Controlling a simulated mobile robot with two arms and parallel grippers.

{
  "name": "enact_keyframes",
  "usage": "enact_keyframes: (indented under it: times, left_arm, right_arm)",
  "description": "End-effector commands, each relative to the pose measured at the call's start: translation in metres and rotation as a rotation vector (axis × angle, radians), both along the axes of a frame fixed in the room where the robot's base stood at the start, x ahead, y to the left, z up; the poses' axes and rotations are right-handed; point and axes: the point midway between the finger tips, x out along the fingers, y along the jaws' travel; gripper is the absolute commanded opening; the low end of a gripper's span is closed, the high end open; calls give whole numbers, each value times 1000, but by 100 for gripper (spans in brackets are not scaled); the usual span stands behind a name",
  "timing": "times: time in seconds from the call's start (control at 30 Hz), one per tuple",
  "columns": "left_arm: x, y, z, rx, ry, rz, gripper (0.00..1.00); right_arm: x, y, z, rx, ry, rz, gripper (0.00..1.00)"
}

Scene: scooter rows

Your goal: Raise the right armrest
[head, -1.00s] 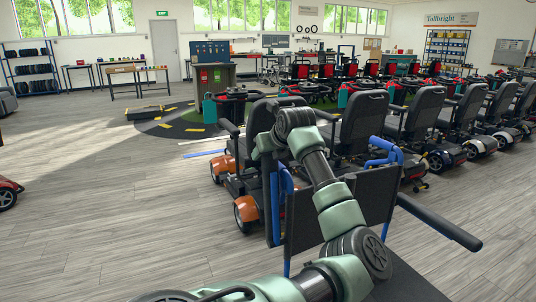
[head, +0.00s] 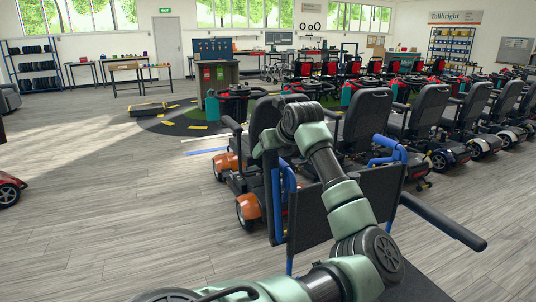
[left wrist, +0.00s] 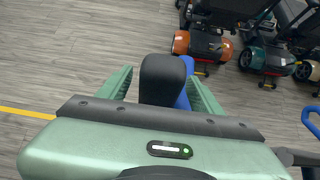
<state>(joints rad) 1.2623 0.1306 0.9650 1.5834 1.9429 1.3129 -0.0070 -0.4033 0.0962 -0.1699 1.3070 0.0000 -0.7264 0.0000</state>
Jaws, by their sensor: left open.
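A chair with a blue frame and a dark backrest (head: 312,220) stands close in front of me. At the picture's left side of its back a dark armrest (head: 269,195) stands upright. The other armrest (head: 445,222), at the picture's right, lies lowered and points toward the lower right. My left gripper (left wrist: 160,88) is open. In the left wrist view its green fingers are on both sides of the black armrest end (left wrist: 162,77), with blue frame behind it. In the head view my left arm hides most of the gripper. My right gripper is not in view.
A scooter with orange fenders (head: 247,211) stands just behind the chair. A row of grey-seated scooters (head: 428,112) fills the right. The wooden floor (head: 110,210) at the left is open. Shelves and benches line the far wall.

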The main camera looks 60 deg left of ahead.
Motion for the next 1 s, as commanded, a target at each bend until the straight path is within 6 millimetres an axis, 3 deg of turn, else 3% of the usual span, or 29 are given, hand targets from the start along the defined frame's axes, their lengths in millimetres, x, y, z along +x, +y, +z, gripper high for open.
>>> enact_keyframes:
  times: [0.1,0.33,1.0]
  left_arm:
    - [0,-18,14,0,-3,-1,65]
    - [-3,-38,30,-3,1,-1,65]
    - [-3,-40,32,-2,1,1,65]
  right_arm:
    - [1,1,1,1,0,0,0]
    - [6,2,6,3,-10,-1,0]
    - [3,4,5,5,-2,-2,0]
